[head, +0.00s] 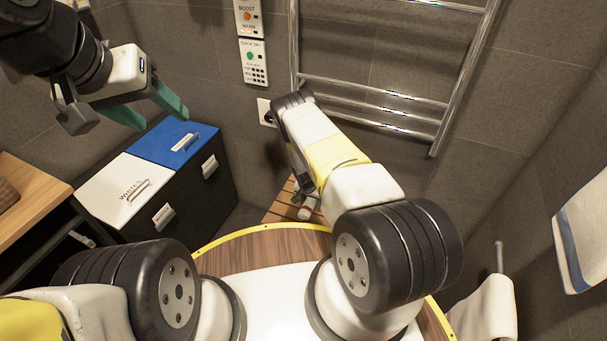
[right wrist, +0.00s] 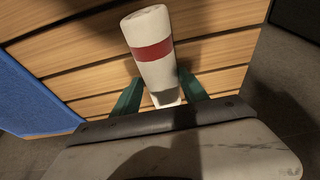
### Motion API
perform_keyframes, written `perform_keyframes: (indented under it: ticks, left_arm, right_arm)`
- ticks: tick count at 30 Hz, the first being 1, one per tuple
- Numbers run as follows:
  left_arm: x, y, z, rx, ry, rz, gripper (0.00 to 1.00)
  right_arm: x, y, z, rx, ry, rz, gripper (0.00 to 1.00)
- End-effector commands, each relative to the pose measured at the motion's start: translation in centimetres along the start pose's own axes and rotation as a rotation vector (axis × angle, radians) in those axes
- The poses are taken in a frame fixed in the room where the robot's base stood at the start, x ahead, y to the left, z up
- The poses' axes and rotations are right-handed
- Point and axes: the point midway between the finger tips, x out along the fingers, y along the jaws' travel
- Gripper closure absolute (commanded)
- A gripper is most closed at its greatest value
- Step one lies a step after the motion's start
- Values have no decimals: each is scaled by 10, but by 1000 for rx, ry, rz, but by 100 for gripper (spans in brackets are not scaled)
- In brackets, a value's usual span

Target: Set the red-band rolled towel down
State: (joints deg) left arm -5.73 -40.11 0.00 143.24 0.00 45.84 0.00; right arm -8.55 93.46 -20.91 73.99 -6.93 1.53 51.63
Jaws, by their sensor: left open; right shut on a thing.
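The rolled towel (right wrist: 151,48) is white with a red band around it. It stands out from between the teal fingers of my right gripper (right wrist: 159,78), which is shut on it. The slatted wooden surface (right wrist: 228,58) lies behind and below the towel; I cannot tell whether they touch. In the head view a small part of the towel (head: 307,210) shows beyond my right arm, over the slats (head: 281,207); the arm hides most of that gripper. My left gripper (head: 160,117) is open and empty at the upper left, above the hampers.
A white-lidded hamper (head: 113,190) and a blue-lidded one (head: 172,143) stand left of the slats. A chrome towel rail (head: 375,88) is on the back wall. Cloths hang at the right (head: 490,308). A blue surface (right wrist: 32,100) borders the slats in the wrist view.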

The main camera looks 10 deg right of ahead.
Motion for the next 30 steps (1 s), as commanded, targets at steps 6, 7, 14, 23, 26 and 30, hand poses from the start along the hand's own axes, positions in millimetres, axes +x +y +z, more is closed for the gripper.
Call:
perform_keyframes:
  ticks: [6, 7, 14, 23, 26, 30]
  left_arm:
    - [0, 0, 0, 0, 0, 0, 42]
    - [0, 0, 0, 0, 0, 0, 42]
    - [0, 0, 0, 0, 0, 0, 42]
    - [0, 0, 0, 0, 0, 0, 42]
    - [0, 0, 0, 0, 0, 0, 42]
    - [0, 0, 0, 0, 0, 0, 42]
  right_arm:
    - [2, 0, 1, 1, 0, 0, 43]
    - [2, 0, 1, 1, 0, 0, 37]
    - [1, 0, 1, 1, 0, 0, 27]
    - [-14, -1, -1, 1, 1, 0, 27]
    - [-33, -1, -1, 1, 1, -1, 27]
    - [-65, -1, 0, 1, 0, -1, 27]
